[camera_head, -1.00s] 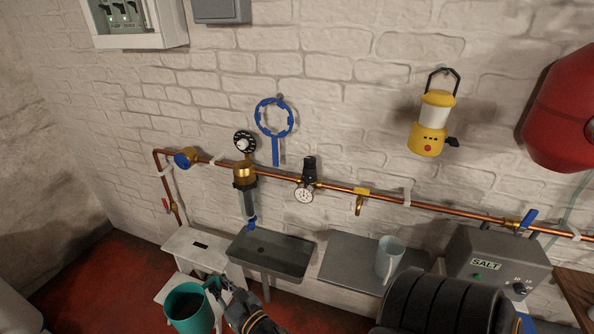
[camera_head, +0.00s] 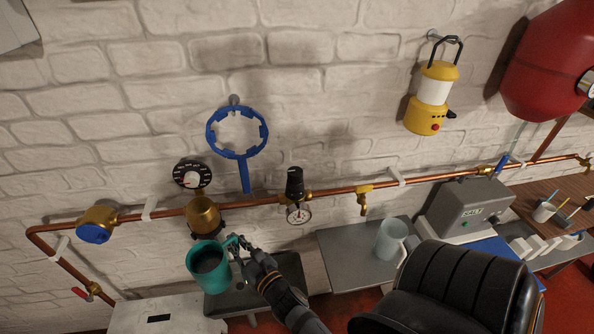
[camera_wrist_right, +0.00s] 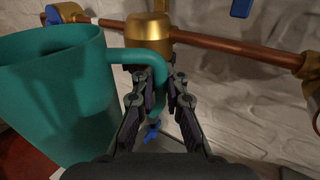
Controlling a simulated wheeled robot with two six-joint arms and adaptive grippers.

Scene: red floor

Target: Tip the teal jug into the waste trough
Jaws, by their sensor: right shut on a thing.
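The teal jug (camera_head: 208,270) is held up in front of the wall, roughly upright, and overlaps the left part of the dark grey waste trough (camera_head: 224,304) in the head view. Its inside looks dark; I cannot tell what it holds. My right gripper (camera_head: 236,245) is shut on the jug's handle. In the right wrist view, the jug (camera_wrist_right: 60,100) fills the left side and the fingers (camera_wrist_right: 160,85) close around the handle. The jug and my right arm hide part of the trough. My left gripper is not in view.
A copper pipe (camera_head: 335,192) with a brass filter head (camera_head: 203,215) and pressure gauge (camera_head: 298,213) runs behind the jug. A clear pitcher (camera_head: 390,241) stands on the grey surface to the right. A white stool (camera_head: 170,315) stands left of the trough.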

